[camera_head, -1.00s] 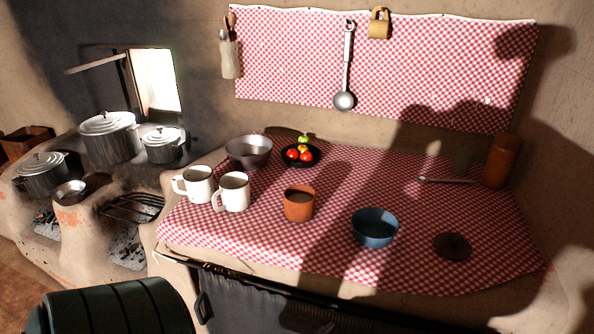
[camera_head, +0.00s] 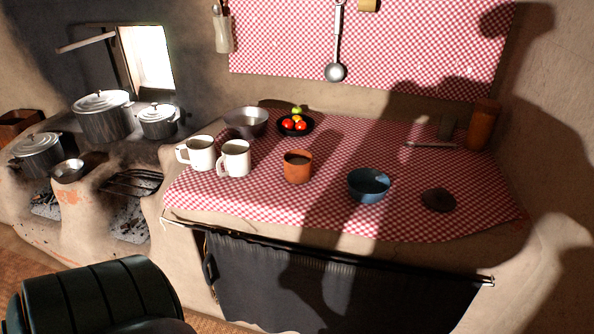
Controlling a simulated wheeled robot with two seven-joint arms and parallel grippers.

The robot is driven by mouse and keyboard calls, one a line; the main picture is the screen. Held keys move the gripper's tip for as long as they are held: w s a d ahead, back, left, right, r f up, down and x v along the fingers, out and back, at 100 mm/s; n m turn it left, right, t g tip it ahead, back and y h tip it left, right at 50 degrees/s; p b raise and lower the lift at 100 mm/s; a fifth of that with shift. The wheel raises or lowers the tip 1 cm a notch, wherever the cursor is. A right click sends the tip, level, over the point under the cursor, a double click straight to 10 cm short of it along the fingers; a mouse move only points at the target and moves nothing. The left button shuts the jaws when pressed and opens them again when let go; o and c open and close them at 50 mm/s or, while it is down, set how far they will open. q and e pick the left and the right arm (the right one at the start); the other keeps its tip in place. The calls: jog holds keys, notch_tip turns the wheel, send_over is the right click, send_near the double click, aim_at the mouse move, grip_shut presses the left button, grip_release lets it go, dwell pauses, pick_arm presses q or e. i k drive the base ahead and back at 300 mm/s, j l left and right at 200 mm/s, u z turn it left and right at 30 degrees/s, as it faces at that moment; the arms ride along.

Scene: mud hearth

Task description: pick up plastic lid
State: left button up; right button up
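A dark round disc (camera_head: 438,200), which looks like the plastic lid, lies flat on the checkered cloth at the right of the counter. It is in shadow, so its detail is hard to make out. A blue bowl (camera_head: 369,185) stands to its left, apart from it. Neither of my grippers shows in the head view. A dark ribbed part of my own body fills the lower left corner.
The red checkered counter (camera_head: 330,213) also holds an orange cup (camera_head: 297,166), two white mugs (camera_head: 235,158), a metal bowl (camera_head: 246,122) and a dark fruit dish (camera_head: 295,126). A spoon (camera_head: 431,144) and a brown cylinder (camera_head: 484,125) are at the back right. Cloth is bare around the disc.

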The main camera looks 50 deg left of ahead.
aim_at(439, 199)
jog(key=i+j, duration=0.25)
jog(key=i, duration=0.2)
jog(key=u, duration=1.6)
